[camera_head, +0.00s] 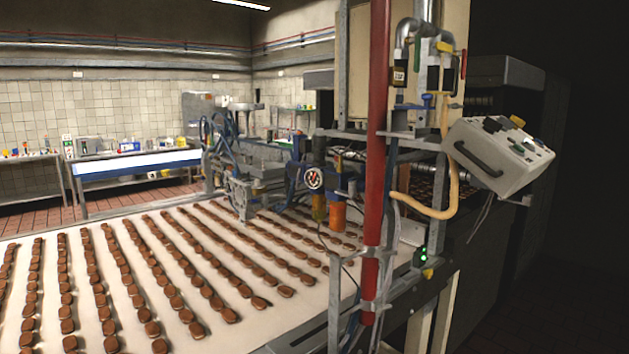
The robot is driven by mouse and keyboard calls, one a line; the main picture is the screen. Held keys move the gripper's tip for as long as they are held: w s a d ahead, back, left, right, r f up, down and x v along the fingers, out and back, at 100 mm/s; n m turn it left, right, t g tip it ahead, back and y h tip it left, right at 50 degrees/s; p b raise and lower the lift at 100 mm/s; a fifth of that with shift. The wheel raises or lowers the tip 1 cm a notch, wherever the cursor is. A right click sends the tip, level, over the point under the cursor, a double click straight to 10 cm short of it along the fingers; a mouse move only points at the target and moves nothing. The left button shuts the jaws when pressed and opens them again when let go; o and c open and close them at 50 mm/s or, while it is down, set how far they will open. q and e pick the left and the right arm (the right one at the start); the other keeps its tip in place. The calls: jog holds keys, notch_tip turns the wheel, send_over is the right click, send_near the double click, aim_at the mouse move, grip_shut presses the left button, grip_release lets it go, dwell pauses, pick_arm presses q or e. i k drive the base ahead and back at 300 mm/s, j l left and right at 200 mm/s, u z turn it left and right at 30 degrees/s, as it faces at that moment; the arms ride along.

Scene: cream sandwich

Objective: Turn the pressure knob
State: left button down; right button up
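No part labelled as the pressure knob can be made out at this size. A round dial with a white face and red marks (314,178) sits on the machine at the middle, beside a blue fitting (294,172). A grey control box (500,160) with a dark handle and several small coloured knobs or buttons (518,121) stands tilted at the right. Blue fittings (426,99) and pipes sit on the frame above, left of the box. Neither of my grippers is in view.
A pale conveyor (18,240) with rows of brown sandwich biscuits fills the left and front. A red post (376,140) rises right of the middle. A yellow hose (430,211) hangs beside it. The floor at the lower right is dark. Side tables (135,168) stand at the back left.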

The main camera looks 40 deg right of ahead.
aim_at(320, 143)
jog(key=z, duration=0.75)
